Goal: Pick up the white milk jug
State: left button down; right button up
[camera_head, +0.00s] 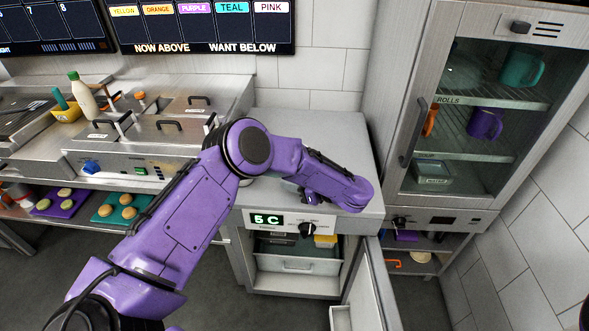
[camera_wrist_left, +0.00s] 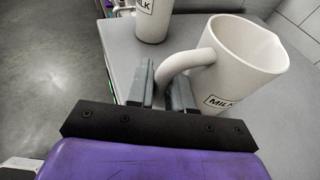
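A white milk jug (camera_wrist_left: 242,62) with a "MILK" label stands out at the right of the left wrist view. Its curved handle points toward my left gripper (camera_wrist_left: 165,90). The gripper's two grey fingers sit close on either side of the handle's lower part, with the handle filling the gap between them. I cannot tell whether the jug still rests on the grey surface. A second white jug (camera_wrist_left: 152,20), also labelled "MILK", shows in part at the top. In the head view my left arm reaches over the counter; its fingertips and the jugs are hidden. My right gripper is not in view.
The grey counter (camera_head: 310,125) is bare where visible. Below it a cooler door (camera_head: 365,295) stands open. A glass-fronted cabinet (camera_head: 480,110) with cups is at the right. A griddle unit with lidded wells (camera_head: 170,130) and a white bottle (camera_head: 83,97) are at the left.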

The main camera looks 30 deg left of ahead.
pick_arm(q)
jog(key=shift+r, duration=0.15)
jog(key=shift+w+r+p, duration=0.1)
jog(key=shift+r+p, duration=0.25)
jog(key=shift+r, duration=0.05)
jog(key=shift+r+p, duration=0.95)
jog(key=shift+r, duration=1)
